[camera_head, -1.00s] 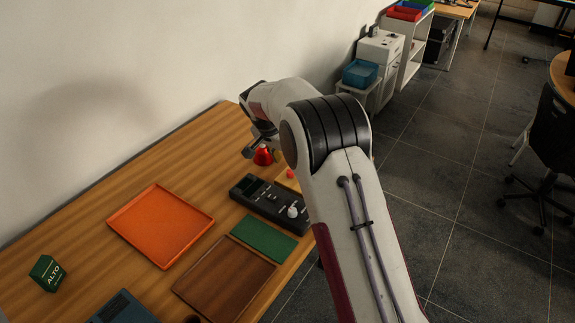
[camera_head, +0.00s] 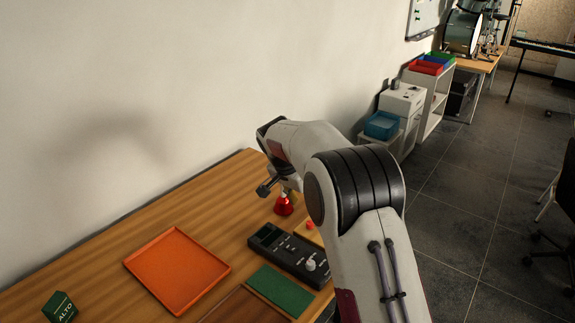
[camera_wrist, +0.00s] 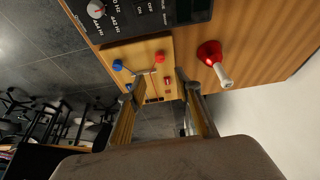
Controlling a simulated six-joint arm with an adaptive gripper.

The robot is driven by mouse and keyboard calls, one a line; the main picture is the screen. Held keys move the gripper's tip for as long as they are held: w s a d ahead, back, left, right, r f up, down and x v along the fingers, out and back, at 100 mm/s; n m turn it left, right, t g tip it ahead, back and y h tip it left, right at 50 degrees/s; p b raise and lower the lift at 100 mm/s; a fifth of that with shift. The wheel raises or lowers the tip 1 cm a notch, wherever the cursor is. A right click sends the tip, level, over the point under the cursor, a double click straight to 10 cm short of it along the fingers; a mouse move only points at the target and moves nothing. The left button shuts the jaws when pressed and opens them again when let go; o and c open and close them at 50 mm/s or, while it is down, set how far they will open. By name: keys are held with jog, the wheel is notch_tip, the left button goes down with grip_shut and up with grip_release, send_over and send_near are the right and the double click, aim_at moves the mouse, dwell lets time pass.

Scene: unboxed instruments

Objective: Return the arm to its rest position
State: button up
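My arm reaches over the right end of the wooden table. My gripper (camera_head: 268,188) shows in the head view as a dark part beside the red bell, largely hidden by my wrist. In the wrist view its two fingers (camera_wrist: 162,90) stand apart with nothing between them, so it is open. Behind the gap lie the wooden board's edge and the dark floor. The red bell (camera_wrist: 210,54) with a pale handle lies to the right of the fingers in that view, apart from them; it also shows in the head view (camera_head: 284,206).
A black control box (camera_head: 285,249), a small wooden board (camera_wrist: 140,52) with red and blue knobs, a green mat (camera_head: 280,289), an orange tray (camera_head: 177,268), a brown tray (camera_head: 243,306) and a green ALTO box (camera_head: 60,307) occupy the table. The wall rises behind. The table's back strip is clear.

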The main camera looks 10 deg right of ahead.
jog(key=shift+n, duration=0.3)
jog(key=s+f+n+g, duration=0.2)
jog(key=s+f+n, duration=0.15)
jog(key=s, duration=0.35)
jog(key=s+d+r+n+t+y, duration=0.1)
jog(key=s+r, duration=0.4)
jog(key=s, duration=0.7)
jog(key=s+d+r+n+t+y, duration=0.1)
jog(key=s+r, duration=0.5)
jog(key=s, duration=0.7)
jog(key=s+d+r+n+t+y, duration=0.1)
jog(key=s+r, duration=0.4)
jog(key=s, duration=0.8)
jog(key=shift+s+d+r+n+t, duration=0.25)
jog(key=shift+d+r+n+t, duration=0.1)
jog(key=shift+d+n+t, duration=0.35)
dwell(0.5)
